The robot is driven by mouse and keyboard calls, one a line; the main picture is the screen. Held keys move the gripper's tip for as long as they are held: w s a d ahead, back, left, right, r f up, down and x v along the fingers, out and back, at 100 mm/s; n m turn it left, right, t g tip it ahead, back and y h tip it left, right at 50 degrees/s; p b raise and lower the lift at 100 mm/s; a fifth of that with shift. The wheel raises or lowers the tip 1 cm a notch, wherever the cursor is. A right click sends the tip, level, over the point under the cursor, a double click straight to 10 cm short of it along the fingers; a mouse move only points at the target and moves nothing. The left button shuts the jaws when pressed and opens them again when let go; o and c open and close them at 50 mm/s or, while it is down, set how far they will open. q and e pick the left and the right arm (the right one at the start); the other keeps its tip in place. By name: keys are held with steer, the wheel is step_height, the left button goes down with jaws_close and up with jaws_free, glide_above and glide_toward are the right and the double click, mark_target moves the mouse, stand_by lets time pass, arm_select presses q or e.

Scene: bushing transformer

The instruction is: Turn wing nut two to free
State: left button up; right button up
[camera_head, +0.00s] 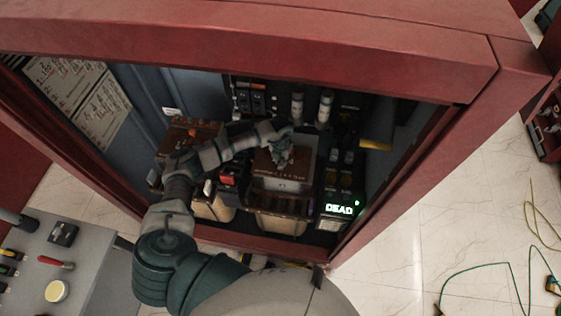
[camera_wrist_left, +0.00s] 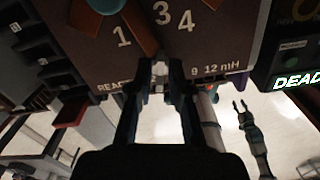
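My left gripper (camera_head: 282,155) is over the brown-topped transformer box (camera_head: 285,184) inside the red cabinet. In the left wrist view, the two dark fingers of this gripper (camera_wrist_left: 160,70) reach the brown panel (camera_wrist_left: 225,35), marked 1, 3 and 4. A small silver piece (camera_wrist_left: 160,67), perhaps wing nut two, shows between the fingertips. The frames do not show whether the fingers press on it. No number 2 is visible. My right gripper (camera_wrist_left: 242,108) shows small in the left wrist view, its prongs apart and empty; it is not visible in the head view.
The red cabinet frame (camera_head: 300,55) surrounds the opening. A second brown-topped unit (camera_head: 192,130) stands to the left, partly behind my arm. A lit "DEAD" display (camera_head: 340,209) is to the right. A grey tool bench (camera_head: 60,260) is at lower left. Cables (camera_head: 490,256) lie on the floor.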

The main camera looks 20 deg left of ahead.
arm_select(q)
steer(key=shift+o, duration=0.2)
steer(key=shift+f, duration=0.2)
steer(key=shift+r, duration=0.1)
step_height(320, 180, up, 12)
stand_by(0.6)
